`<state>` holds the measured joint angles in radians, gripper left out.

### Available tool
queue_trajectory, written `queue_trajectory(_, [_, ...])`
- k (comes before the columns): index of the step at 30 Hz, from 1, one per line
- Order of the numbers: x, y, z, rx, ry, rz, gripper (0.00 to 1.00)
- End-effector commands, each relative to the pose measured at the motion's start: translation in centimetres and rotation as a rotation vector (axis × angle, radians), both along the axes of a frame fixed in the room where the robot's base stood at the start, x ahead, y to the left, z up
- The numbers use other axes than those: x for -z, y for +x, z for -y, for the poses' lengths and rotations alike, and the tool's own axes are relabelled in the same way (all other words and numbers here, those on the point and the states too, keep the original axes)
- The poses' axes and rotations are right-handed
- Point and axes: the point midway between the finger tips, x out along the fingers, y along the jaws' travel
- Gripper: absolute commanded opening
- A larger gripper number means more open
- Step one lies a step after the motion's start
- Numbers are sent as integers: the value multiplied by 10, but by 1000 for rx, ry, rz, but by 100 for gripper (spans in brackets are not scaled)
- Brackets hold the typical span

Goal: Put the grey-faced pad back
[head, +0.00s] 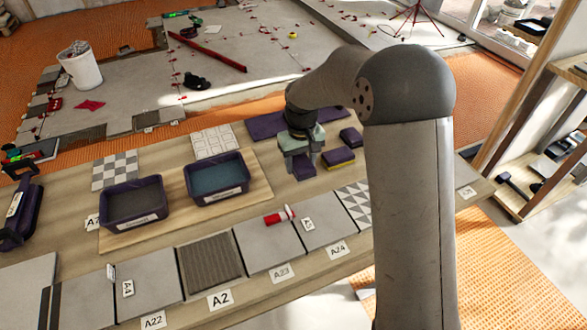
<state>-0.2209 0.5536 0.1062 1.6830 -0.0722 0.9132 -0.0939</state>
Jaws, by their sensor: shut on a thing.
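My gripper (303,160) is at the back right of the workbench, pointing down. It is shut on a small dark purple pad (304,170), low over the bench by a purple mat (266,126). I cannot tell whether the pad touches the bench, and its underside face is hidden. A purple pad with a yellow layer (338,159) lies just right of my gripper. Another purple pad (351,137) lies behind that one. No grey face can be made out on any of these pads.
Two purple tubs, one with grey contents (133,203) and one with blue (217,178), stand on a wooden board (170,222) to the left. Tiles with labels line the front edge, including a ribbed tile (211,264). A red-and-white tool (279,215) lies on one tile.

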Motion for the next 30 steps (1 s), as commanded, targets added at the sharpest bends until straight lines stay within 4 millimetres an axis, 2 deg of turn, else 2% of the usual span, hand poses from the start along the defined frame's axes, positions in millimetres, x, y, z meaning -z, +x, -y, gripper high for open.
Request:
queue_trajectory(1, [5,12,-4,-1,0,-2,23])
queue_trajectory(3, [18,25,-8,-1,-1,-5,23])
queue_trajectory(6, [37,40,-12,-2,0,-3,23])
queue_trajectory(11, [56,56,-16,-2,0,-1,23])
queue_trajectory(17, [67,64,-19,-2,0,0,23])
queue_trajectory(24, [97,65,-19,-2,0,0,23])
queue_trajectory(30, [98,65,-19,-2,0,1,23])
